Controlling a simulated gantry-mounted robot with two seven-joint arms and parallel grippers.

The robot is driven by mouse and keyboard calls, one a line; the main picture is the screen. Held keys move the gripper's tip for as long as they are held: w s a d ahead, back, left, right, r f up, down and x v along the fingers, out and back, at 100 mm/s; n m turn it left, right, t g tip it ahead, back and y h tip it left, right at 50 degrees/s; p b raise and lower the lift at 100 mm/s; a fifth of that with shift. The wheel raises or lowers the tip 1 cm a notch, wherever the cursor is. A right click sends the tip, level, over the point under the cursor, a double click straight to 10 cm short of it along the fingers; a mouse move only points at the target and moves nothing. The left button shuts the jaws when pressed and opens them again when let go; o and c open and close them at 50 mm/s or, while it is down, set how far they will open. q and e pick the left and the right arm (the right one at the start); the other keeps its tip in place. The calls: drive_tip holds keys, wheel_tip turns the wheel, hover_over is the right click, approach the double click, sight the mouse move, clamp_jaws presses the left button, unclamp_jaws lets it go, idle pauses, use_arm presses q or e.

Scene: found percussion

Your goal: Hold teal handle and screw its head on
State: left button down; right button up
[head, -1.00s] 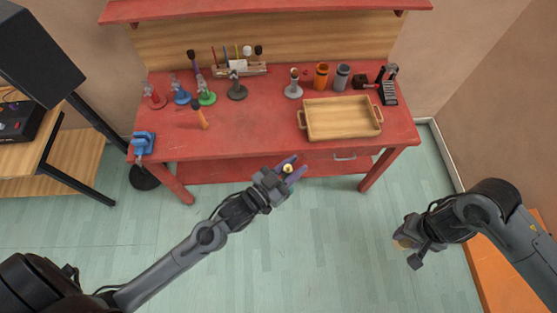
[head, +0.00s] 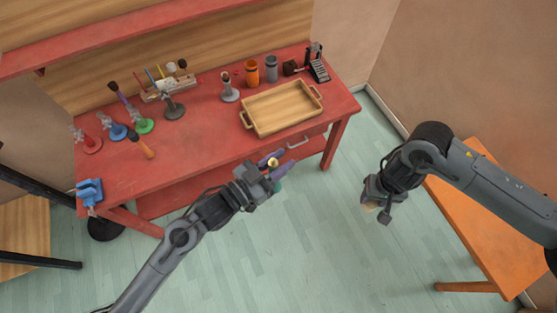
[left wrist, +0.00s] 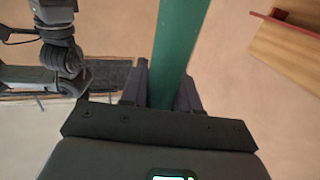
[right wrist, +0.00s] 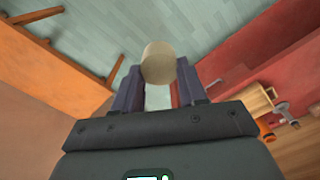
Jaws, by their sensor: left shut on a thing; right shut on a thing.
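The teal handle (left wrist: 177,50) stands between the jaws of my left gripper in the left wrist view and runs out of the top of the picture. My left gripper (head: 277,166) is shut on it, in front of the red table. In the head view a brass-coloured end (head: 272,162) shows between the fingers, and a bit of teal (head: 279,187) shows below. My right gripper (head: 371,205) is shut on a pale beige cylindrical head (right wrist: 158,63), seen end-on in the right wrist view. The head and the handle are apart, with open floor between the grippers.
The red table (head: 190,145) carries a wooden tray (head: 246,124), an orange cup (head: 252,72), a grey cup (head: 271,68), several clamp stands and a blue vise (head: 89,192). An orange table (head: 480,225) stands at the right. The floor between is clear.

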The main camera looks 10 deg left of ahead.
drive_tip(key=a+r+n, duration=0.2)
drive_tip(key=a+r, duration=2.3)
drive_tip(key=a, duration=0.3)
drive_tip(key=shift+r+n, duration=0.25)
drive_tip(key=shift+n, duration=0.15)
drive_tip(key=shift+f, duration=0.15)
drive_tip(key=shift+f, duration=1.9)
drive_tip(key=shift+r, duration=0.1)
drive_tip(key=shift+f, duration=0.8)
drive_tip(key=shift+f, duration=0.6)
